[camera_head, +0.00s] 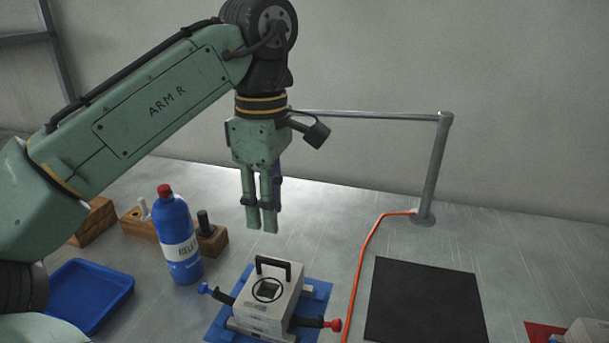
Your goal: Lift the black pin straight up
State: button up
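A black pin (203,222) stands upright in a wooden block (214,241) at the left, just behind the blue bottle. My gripper (262,226) hangs pointing down, to the right of the black pin and apart from it, above and behind the white mould box. Its two fingers appear close side by side from this angle, with nothing visible between them. A dark purple part shows behind the fingers. The lower part of the black pin is hidden in the block.
A blue bottle with a red cap (179,240) stands in front of the wooden block. A white pin (144,209) stands to the left. The white mould box (283,273) has a black handle. A blue tray (88,293), black mat (425,300) and orange cable (362,250) lie around.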

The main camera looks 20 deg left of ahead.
aim_at(207, 230)
jog(key=k, duration=1)
